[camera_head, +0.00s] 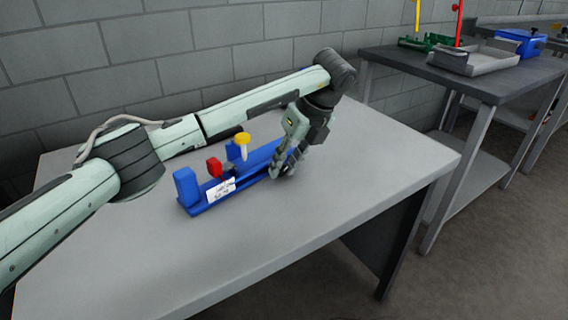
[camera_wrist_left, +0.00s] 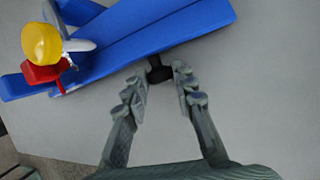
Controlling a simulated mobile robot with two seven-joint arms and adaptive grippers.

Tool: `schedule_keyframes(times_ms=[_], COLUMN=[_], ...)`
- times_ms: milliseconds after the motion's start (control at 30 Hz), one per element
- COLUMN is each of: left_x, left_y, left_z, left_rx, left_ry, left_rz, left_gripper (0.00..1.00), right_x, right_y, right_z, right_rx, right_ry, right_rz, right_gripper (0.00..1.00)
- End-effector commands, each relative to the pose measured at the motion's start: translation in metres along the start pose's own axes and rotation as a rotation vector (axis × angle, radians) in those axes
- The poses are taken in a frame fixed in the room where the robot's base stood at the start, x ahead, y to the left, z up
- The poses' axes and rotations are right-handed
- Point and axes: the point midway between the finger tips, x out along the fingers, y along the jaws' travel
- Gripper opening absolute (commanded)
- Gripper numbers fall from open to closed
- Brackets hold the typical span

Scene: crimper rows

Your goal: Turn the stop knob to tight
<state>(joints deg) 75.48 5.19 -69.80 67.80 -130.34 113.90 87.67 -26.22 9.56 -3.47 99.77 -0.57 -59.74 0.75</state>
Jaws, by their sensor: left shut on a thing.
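The blue crimper fixture (camera_head: 213,199) lies on the grey table, with a red part (camera_head: 214,167) and a yellow-topped lever (camera_head: 243,139) on it. My left gripper (camera_head: 279,172) is at the fixture's right end. In the left wrist view a small black knob (camera_wrist_left: 159,73) sticks out of the fixture's long blue side (camera_wrist_left: 185,35), and I take it for the stop knob. My left gripper (camera_wrist_left: 160,84) is shut on this knob, with one finger on each side. The gripper hides the knob in the head view. The knob's tight or loose setting cannot be read. My right gripper is not in view.
A white label with writing (camera_head: 221,191) is on the fixture's front. The grey table (camera_head: 330,220) is clear around it. A block wall (camera_head: 200,60) stands behind. A darker bench (camera_head: 480,80) at the right holds a grey tray and green and blue items.

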Motion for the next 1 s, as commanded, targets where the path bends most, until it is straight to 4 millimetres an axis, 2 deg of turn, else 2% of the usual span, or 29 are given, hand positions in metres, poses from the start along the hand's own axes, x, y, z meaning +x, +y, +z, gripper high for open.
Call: schedule_keyframes(times_ms=[100, 133, 300, 667, 767, 1000], left_x=[0.001, 0.001, 0.001, -0.006, -0.019, -0.071], left_y=[0.0, 0.0, 0.0, 0.0, -0.001, 0.0], left_z=[0.0, 0.0, 0.0, 0.001, 0.001, 0.002], left_rx=[-0.001, -0.001, -0.001, -0.002, -0.002, -0.003], left_ry=[0.001, 0.001, 0.0, -0.002, -0.004, -0.007], left_rz=[0.001, 0.001, 0.0, -0.003, -0.004, -0.004], left_gripper=[0.0, 0.27, 0.47, 0.47, 0.47, 0.47], right_x=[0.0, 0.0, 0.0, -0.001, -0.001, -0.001], right_y=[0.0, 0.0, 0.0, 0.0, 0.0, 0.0], right_z=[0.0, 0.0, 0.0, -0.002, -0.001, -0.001], right_rx=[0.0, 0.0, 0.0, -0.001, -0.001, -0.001], right_ry=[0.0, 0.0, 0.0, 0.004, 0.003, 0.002], right_rz=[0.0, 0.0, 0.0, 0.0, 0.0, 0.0], right_gripper=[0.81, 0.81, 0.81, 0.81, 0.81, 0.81])
